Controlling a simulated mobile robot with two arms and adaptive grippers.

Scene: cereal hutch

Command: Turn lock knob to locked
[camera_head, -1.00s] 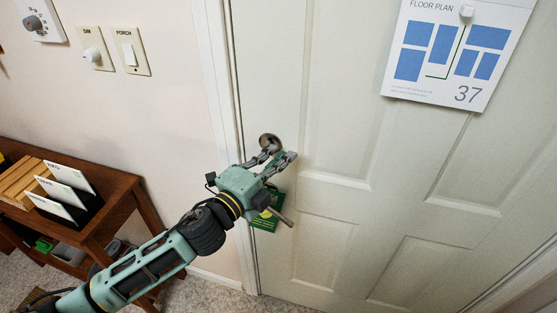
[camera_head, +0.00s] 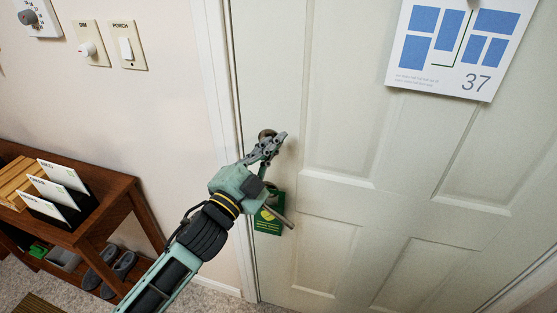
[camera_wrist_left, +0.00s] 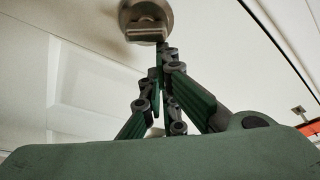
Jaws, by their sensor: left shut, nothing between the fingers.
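The round metal lock knob (camera_head: 266,134) sits on the white door (camera_head: 340,150) near its left edge, partly hidden behind my gripper in the head view. In the left wrist view the lock knob (camera_wrist_left: 146,20) is at the top, with a flat bar across its lower part. My left gripper (camera_head: 275,140) is shut with nothing between its fingers. In the left wrist view its fingertips (camera_wrist_left: 163,50) are together just below the bar; I cannot tell if they touch it. My right gripper is not in view.
A door handle (camera_head: 280,214) with a green hanging tag (camera_head: 269,220) is below my gripper. A floor plan sign (camera_head: 462,50) is at the upper right. Wall switches (camera_head: 129,45) are at the upper left. A wooden shelf table (camera_head: 90,215) with envelopes stands at the left.

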